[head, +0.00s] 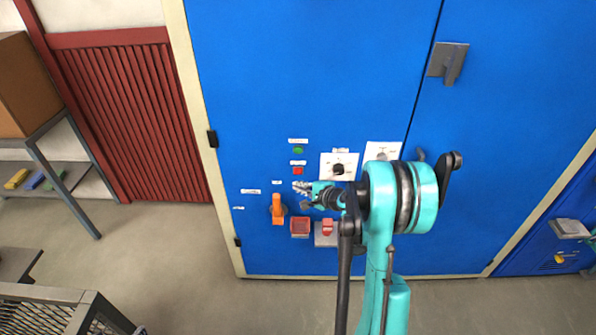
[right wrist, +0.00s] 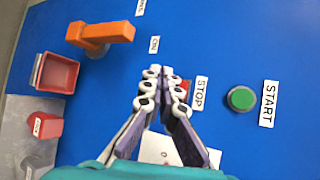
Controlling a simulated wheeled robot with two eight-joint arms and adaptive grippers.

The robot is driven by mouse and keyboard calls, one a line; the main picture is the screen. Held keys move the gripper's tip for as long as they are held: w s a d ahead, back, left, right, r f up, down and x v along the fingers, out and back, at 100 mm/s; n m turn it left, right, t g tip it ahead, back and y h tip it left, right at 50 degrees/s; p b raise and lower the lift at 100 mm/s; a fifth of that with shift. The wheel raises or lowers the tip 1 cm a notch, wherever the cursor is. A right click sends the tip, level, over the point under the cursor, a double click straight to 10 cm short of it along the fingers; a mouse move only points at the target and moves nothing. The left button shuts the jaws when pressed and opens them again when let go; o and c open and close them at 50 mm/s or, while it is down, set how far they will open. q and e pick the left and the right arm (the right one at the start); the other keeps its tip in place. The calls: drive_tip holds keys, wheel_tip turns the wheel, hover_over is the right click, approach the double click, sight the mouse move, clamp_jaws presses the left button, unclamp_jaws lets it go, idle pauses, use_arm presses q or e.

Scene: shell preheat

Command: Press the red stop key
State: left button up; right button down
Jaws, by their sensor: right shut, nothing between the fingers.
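The red stop key (head: 297,170) is a small square on the blue cabinet front, below a green start button (head: 298,150). In the right wrist view the red key (right wrist: 186,86) shows only in part, next to the STOP label (right wrist: 200,93); the fingers cover the rest. My right gripper (head: 299,187) is shut and empty, its tips just below the key in the head view. In the right wrist view the closed fingertips (right wrist: 163,80) overlap the key's edge. I cannot tell whether they touch it. My left gripper is not in view.
An orange handle (head: 277,208), a red open box (head: 300,227) and a red switch on a grey plate (head: 327,227) sit lower on the cabinet (head: 300,70). White dial plates (head: 339,157) are to the right. A shelf (head: 70,172) stands at far left, with open floor between.

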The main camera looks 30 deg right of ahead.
sight(295, 173)
drive_tip(key=shift+w+d, duration=0.55)
drive_tip(key=shift+w, duration=0.3)
drive_tip(key=shift+w+d, duration=0.5)
drive_tip(key=shift+w, duration=0.35)
drive_tip(key=shift+w, duration=0.1)
drive_tip(key=shift+w+d, duration=0.2)
drive_tip(key=shift+w, duration=0.05)
drive_tip(key=shift+w+d+b, duration=0.25)
drive_tip(key=shift+w+b, duration=0.05)
drive_tip(key=shift+w, duration=0.1)
idle(0.8)
drive_tip(key=shift+s+a, duration=0.1)
drive_tip(key=shift+s, duration=0.05)
drive_tip(key=shift+s+a, duration=0.35)
drive_tip(key=shift+s, duration=0.25)
